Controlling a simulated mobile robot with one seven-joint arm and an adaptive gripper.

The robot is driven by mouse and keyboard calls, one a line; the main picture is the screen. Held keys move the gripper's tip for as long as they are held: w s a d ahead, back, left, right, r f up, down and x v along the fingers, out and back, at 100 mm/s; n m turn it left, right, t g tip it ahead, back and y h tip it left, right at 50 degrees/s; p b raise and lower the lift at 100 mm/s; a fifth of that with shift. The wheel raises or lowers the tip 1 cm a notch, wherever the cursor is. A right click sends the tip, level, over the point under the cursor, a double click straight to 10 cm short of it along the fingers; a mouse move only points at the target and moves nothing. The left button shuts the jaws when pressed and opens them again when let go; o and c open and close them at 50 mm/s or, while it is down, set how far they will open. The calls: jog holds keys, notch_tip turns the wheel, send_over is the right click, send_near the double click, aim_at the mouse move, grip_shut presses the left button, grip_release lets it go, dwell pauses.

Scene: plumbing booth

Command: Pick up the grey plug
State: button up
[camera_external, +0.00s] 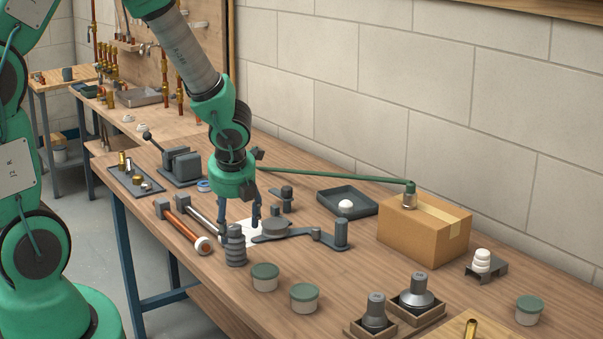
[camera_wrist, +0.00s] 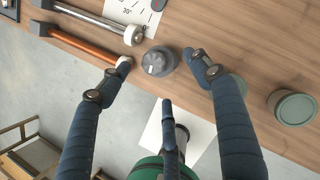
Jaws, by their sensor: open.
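The grey plug (camera_external: 235,246) stands upright on the wooden bench near its front edge, with a ribbed, stepped body. In the wrist view the grey plug (camera_wrist: 158,62) is seen from above, between the two fingertips. My gripper (camera_external: 239,222) is open and points down, just above and around the plug's top in the external view. In the wrist view my gripper (camera_wrist: 158,66) has a finger on each side, with gaps between them and the plug. I cannot tell how far down the fingertips reach.
Two long-handled tools, one orange-handled (camera_external: 187,226), lie left of the plug. Green-lidded tubs (camera_external: 264,278) stand to the right. A grey wrench-like tool (camera_external: 290,235) lies behind on a white sheet (camera_wrist: 133,14). A cardboard box (camera_external: 412,237) stands farther right.

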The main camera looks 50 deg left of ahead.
aim_at(234, 230)
jog(key=shift+b+x, duration=0.4)
jog(key=shift+x, duration=1.15)
jog(key=shift+b+x, duration=1.25)
jog(key=shift+x, duration=1.4)
jog(key=shift+d, duration=0.1)
jog(key=c, duration=1.5)
jog(key=shift+r, duration=0.15)
